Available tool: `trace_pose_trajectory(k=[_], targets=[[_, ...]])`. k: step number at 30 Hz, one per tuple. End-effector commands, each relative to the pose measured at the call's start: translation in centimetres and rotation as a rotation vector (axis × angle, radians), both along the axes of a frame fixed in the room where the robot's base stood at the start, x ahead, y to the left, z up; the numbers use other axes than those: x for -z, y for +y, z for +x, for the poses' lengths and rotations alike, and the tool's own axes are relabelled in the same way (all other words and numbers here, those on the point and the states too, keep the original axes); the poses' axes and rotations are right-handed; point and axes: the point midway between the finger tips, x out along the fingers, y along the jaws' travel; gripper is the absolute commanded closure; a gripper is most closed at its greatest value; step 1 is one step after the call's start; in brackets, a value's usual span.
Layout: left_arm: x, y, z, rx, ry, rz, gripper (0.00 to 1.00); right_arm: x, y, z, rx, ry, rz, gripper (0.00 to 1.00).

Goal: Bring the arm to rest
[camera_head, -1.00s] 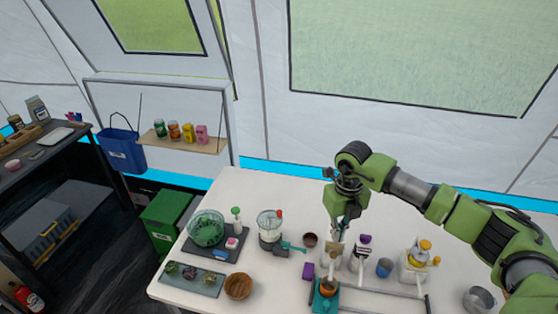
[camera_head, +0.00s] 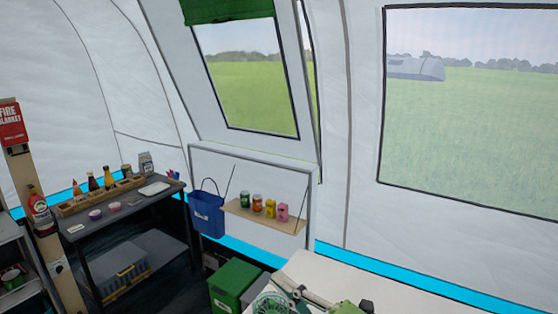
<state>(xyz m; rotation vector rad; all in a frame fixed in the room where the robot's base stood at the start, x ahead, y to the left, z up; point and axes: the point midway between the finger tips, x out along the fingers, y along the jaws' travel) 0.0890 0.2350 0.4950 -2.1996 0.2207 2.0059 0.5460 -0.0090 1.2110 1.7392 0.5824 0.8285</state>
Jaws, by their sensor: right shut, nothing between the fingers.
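My right gripper (camera_head: 301,293) shows small at the bottom edge, low over the white table (camera_head: 325,270). It is shut and holds nothing that I can see. A green part of my right arm shows beside it, and most of the arm is cut off below the picture. A green bowl (camera_head: 268,304) is at the bottom edge, left of the gripper. I cannot tell whether gripper and bowl touch. My left gripper is not in view.
A wall shelf (camera_head: 262,221) holds several small containers. A blue bin (camera_head: 207,215) hangs left of it. A green box (camera_head: 230,282) stands beside the white table. A dark side table (camera_head: 150,209) with bottles and a fire extinguisher (camera_head: 39,212) are at left.

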Motion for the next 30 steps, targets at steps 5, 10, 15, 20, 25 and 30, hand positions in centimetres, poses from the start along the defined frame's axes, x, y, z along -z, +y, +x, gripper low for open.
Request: trace_pose_trajectory(k=[5, 10, 15, 20, 25, 30], targets=[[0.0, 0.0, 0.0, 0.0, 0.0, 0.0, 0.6, 0.6, -7.3, 2.0, 0.316, 0.233, 0.312, 1.0], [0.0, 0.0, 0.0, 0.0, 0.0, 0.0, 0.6, 6.7, -14.6, 1.3, 0.615, 0.536, 0.513, 1.0], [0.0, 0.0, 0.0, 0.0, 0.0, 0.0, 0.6, 15.6, -19.5, -3.8, 0.882, 0.905, 0.624, 1.0], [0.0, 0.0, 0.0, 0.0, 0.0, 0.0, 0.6, 22.7, -21.1, -11.4, 1.061, 1.249, 0.645, 1.0], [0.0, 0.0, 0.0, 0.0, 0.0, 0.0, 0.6, 26.8, -20.8, -18.8, 1.163, 1.532, 0.618, 1.0], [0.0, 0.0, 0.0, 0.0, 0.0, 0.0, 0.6, 28.8, -19.8, -25.5, 1.217, 1.765, 0.569, 1.0]])
